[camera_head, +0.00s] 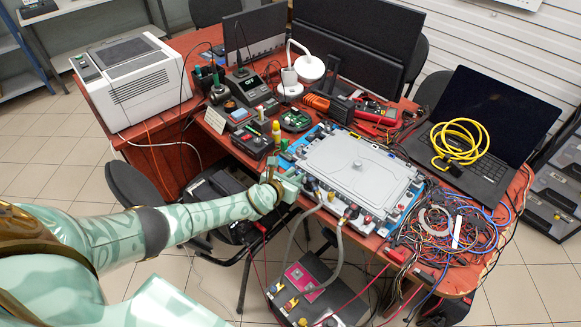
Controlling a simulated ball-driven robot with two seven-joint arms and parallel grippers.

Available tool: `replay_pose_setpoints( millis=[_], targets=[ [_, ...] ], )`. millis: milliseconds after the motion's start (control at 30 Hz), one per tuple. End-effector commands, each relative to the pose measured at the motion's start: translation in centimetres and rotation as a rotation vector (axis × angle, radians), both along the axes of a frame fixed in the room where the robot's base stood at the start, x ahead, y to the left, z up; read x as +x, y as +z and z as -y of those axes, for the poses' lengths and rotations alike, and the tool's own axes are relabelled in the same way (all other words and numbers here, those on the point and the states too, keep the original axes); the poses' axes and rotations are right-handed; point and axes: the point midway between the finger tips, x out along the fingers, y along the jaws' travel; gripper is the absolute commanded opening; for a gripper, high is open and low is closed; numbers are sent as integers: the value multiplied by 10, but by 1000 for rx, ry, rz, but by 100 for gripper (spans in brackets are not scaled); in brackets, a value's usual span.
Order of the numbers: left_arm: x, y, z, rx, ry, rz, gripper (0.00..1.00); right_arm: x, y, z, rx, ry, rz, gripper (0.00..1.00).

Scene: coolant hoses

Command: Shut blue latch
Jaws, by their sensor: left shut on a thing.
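A grey battery pack (358,168) with a flat lid lies in a blue tray near the table's front edge. Grey coolant hoses (339,243) hang from connectors at its near side to a dark unit (318,288) below. My left gripper (292,184) is at the pack's near left corner, beside the left connector (312,187). It is shut on a small part that its fingers mostly hide. I cannot make out the blue latch clearly; the gripper covers much of that corner. My right gripper is not in view.
Tangled wires (440,232) cover the table's right front. A laptop (485,130) with a coiled yellow cable (459,142) stands behind them. Small instruments and bottles crowd the area left of the pack. A white printer (130,78) stands at the far left. Red wires hang below the table edge.

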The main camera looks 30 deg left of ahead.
Motion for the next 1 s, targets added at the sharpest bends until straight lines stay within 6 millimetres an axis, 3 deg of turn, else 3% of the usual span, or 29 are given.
replay_pose_setpoints(
  millis=[300,833,867,933,1000],
  targets=[
    [1,2,4,0,120,3,0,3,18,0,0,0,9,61],
    [2,1,3,0,144,4,0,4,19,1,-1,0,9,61],
    [2,1,3,0,144,4,20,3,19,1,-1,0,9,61],
    [2,1,3,0,144,4,40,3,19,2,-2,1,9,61],
    [1,1,3,0,144,4,40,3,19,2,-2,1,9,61]
  ],
)
